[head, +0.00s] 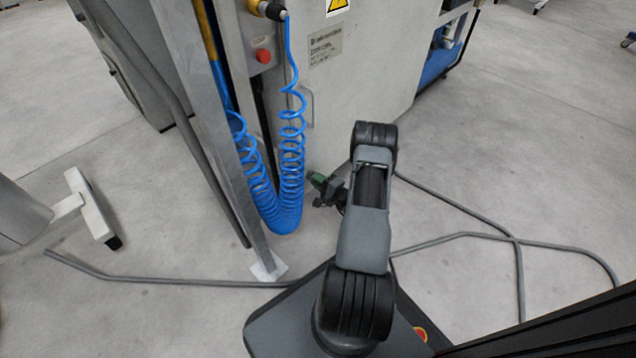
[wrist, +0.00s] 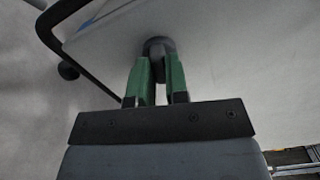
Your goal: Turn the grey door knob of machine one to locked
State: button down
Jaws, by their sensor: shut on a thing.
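The grey door knob (wrist: 158,46) shows in the wrist view on the pale face of the machine, at the ends of my gripper's green fingers. My gripper (wrist: 160,72) is shut on the knob, one finger on each side. The fingers hide part of the knob, and I cannot tell which way it is turned. In the head view my gripper (head: 318,183) is small and dark beside the lower part of the pale machine (head: 355,85). The knob cannot be made out there.
A coiled blue hose (head: 291,165) hangs left of my gripper, by a grey post (head: 222,130). A red button (head: 263,56) sits higher on the machine. Grey cables (head: 450,238) lie on the floor. A dark bar (wrist: 50,35) curves at the wrist view's upper left.

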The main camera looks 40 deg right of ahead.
jog(key=shift+n+b, duration=0.35)
jog(key=shift+n, duration=0.75)
jog(key=c, duration=1.1)
grip_release()
jog(key=shift+s, duration=0.1)
jog(key=s+p, duration=0.1)
jog(key=s, duration=0.3)
jog(key=s+d+p, duration=0.1)
jog(key=s, duration=0.4)
jog(key=s+d+p, duration=0.1)
jog(key=s, duration=0.3)
jog(key=shift+s+d+p, duration=0.2)
jog(key=shift+p, duration=0.2)
